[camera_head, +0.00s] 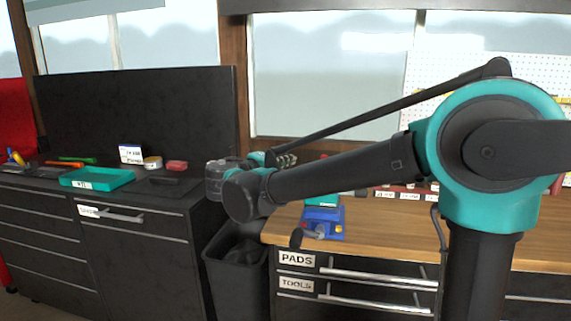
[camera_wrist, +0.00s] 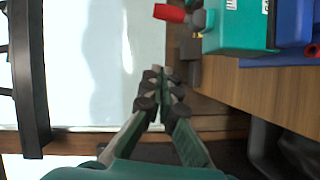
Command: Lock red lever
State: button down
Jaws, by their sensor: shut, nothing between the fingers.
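The red lever (camera_wrist: 172,13) shows at the top of the wrist view, sticking out from a grey fitting on a teal block (camera_wrist: 240,25). The teal block also shows in the head view (camera_head: 322,200), partly hidden by my arm, with a small red tip (camera_head: 323,157) above it. My gripper (camera_wrist: 160,82) is shut and empty, apart from the lever. In the head view my gripper (camera_head: 287,160) is up and to the left of the teal block.
A blue vise (camera_head: 322,222) sits beside the teal block on the wooden bench (camera_head: 390,230). A dark bin (camera_head: 236,270) stands between the bench and the black cabinet. A teal tray (camera_head: 97,178) and several small items lie on the cabinet. A window is behind.

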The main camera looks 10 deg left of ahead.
jog(key=w+d, duration=0.1)
jog(key=d, duration=0.1)
jog(key=w+d, duration=0.1)
jog(key=w, duration=0.1)
jog(key=w+d+f, duration=0.1)
jog(key=d, duration=0.1)
jog(key=shift+w+d, duration=0.2)
jog(key=shift+d, duration=0.1)
jog(key=shift+s+d, duration=0.15)
jog(key=shift+d, duration=0.25)
